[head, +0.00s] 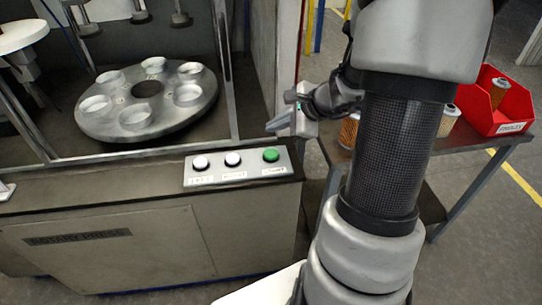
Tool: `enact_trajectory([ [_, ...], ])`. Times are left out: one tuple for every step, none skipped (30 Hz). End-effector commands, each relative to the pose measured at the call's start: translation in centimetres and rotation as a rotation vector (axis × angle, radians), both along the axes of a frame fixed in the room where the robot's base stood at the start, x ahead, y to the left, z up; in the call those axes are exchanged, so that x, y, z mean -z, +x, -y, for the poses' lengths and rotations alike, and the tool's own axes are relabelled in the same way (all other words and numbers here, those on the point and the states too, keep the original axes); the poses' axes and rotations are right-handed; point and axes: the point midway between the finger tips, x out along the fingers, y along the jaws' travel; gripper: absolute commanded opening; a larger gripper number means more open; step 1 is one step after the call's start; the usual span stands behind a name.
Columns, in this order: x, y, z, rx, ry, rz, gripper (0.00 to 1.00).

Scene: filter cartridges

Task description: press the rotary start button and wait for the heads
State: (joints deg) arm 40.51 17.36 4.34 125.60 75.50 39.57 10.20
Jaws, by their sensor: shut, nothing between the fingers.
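A button panel (238,178) sits on the front ledge of the machine. It carries two white buttons, a left one (200,163) and a middle one (232,159), and a green button (271,155) on the right. Small labels lie under the buttons, too blurred to read. My gripper (272,127) is shut and empty, above and apart from the green button, its fingers pointing left. Several heads (180,18) hang above the turntable, apart from the cups.
At right, a table (470,137) holds a red bin (500,105) with a filter cartridge in it. More cartridges (448,120) stand on the table, partly behind my arm. A metal upright (222,70) edges the machine opening, left of my gripper.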

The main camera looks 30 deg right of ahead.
Motion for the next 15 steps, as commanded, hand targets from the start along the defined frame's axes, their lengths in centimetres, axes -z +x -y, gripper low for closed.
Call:
enact_trajectory([
  [1.4,0.0,0.0,0.001,0.001,-0.001,0.0],
  [1.8,0.0,0.0,0.001,0.001,-0.001,0.0],
  [2.4,0.0,0.0,0.002,0.002,-0.002,0.0],
  [2.9,0.0,0.0,0.002,0.002,-0.002,0.0],
  [3.3,0.0,0.0,0.001,0.003,-0.001,0.0],
  [3.9,0.0,0.0,0.001,0.002,0.0,0.0],
  [4.3,0.0,0.0,0.001,0.002,0.0,0.0],
  [4.8,0.0,0.0,0.001,0.001,-0.001,0.0],
  [5.3,0.0,0.0,0.001,0.001,0.0,0.0],
  [5.7,0.0,0.0,0.0,0.0,0.0,0.0],
  [5.9,0.0,0.0,0.0,0.0,0.0,0.0],
  [6.2,0.0,0.0,0.0,0.0,0.0,0.0],
  [6.3,0.0,0.0,0.0,0.0,0.0,0.0],
  [6.4,0.0,0.0,0.0,0.0,0.0,0.0],
  [6.5,0.0,0.0,0.0,0.0,0.0,0.0],
])
